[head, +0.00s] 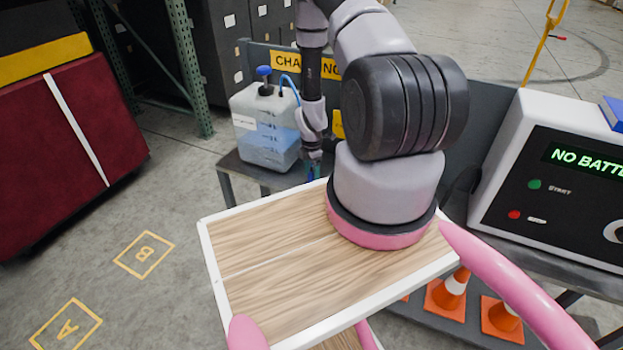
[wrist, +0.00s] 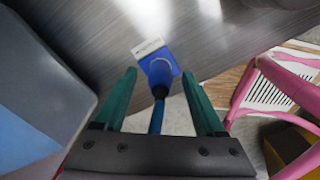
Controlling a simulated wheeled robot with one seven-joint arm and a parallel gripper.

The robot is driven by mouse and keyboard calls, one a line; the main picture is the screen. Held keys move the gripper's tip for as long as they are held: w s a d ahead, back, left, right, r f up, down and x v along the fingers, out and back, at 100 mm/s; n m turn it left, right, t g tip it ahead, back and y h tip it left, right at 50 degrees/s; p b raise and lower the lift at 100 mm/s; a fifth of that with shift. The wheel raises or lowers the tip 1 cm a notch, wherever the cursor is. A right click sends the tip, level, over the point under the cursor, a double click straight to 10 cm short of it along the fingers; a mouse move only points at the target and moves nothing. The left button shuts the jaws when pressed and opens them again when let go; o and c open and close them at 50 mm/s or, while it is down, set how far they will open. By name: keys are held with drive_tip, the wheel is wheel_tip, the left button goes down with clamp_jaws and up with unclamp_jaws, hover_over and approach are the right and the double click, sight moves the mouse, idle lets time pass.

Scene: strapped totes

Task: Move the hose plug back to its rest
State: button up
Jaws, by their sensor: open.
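My gripper (wrist: 159,75) is open in the wrist view, its two green fingers on either side of a blue plug (wrist: 160,77) with a gap on each side. The plug has a dark collar, and a blue hose (wrist: 156,120) runs from it toward the palm. A blue block with a pale label (wrist: 150,48) is right at the plug by the grey metal bench (wrist: 85,35); I cannot tell whether the plug is seated in it. In the head view my gripper (head: 313,168) is small, low beside the jug and partly hidden.
A translucent jug (head: 266,128) of blue liquid, with a blue hose at its top, stands on the bench left of my gripper. A charger (head: 555,180) reading "NO BATTE…" stands at right. Orange cones (head: 500,320) are below. Open floor lies left.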

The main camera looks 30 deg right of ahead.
clamp_jaws()
drive_tip(key=shift+r, duration=0.15)
wheel_tip(320, 180, up, 10)
drive_tip(key=shift+f, duration=0.1)
idle(0.4)
drive_tip(key=shift+f, duration=1.55)
